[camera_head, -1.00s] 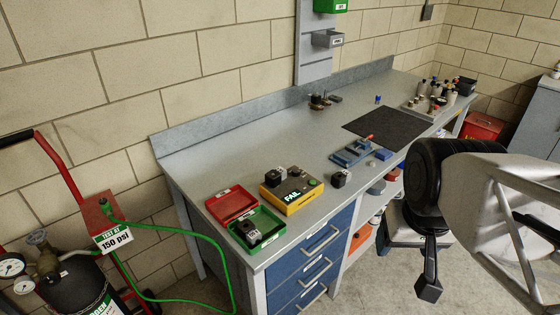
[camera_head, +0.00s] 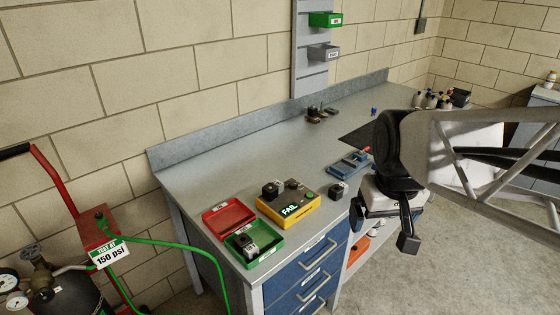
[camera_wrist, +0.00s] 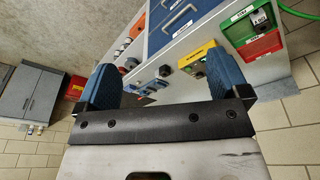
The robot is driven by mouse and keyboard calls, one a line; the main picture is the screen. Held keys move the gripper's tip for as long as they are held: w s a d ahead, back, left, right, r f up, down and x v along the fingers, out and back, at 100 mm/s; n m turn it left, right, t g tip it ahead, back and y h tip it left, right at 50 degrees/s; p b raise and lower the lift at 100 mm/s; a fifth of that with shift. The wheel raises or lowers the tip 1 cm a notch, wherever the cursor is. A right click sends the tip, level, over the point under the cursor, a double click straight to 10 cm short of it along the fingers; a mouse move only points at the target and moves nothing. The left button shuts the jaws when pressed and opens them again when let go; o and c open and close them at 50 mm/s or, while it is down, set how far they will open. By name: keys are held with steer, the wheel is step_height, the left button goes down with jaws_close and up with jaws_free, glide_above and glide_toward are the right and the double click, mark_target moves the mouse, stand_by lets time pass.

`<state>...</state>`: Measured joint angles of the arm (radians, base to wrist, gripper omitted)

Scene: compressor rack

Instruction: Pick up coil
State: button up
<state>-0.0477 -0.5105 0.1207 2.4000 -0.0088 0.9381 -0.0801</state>
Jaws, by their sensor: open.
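Three small dark block-shaped parts that look like coils show in the head view. One coil (camera_head: 272,188) sits on the yellow tester (camera_head: 300,208), whose display reads FAIL. Another coil (camera_head: 245,243) lies in the green tray (camera_head: 268,249). A third coil (camera_head: 338,189) stands on the bench, right of the tester. I cannot tell which coil the task means. My gripper (camera_head: 383,226) is open and empty, beyond the bench's front edge and to the right of all three. In the wrist view, its blue-padded fingers (camera_wrist: 165,80) are wide apart, with nothing between them.
A red tray (camera_head: 229,217) adjoins the green one. A blue vise-like fixture (camera_head: 348,164) and a dark mat (camera_head: 358,138) lie farther right. Bottles (camera_head: 431,100) stand at the far end. Blue drawers (camera_head: 308,280) are below. The bench's back left is clear.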

steer(key=w+a+n, duration=0.2)
steer(key=w+a, duration=0.2)
steer(key=w, duration=0.7)
steer(key=n+g, duration=0.2)
steer(key=n, duration=0.4)
glide_above(274, 185)
step_height(274, 185, down, 13)
steer(key=shift+s+d+r, duration=0.1)
steer(key=shift+w+a+f+n, duration=0.3)
steer(key=shift+a+f, duration=0.05)
steer(key=shift+a, duration=0.05)
steer(key=shift+f, duration=1.3)
steer(key=shift+s+d+f, duration=0.1)
steer(key=shift+d+f, duration=0.05)
steer(key=shift+f, duration=1.15)
steer(key=shift+d+f, duration=0.1)
steer(key=shift+f, duration=1.2)
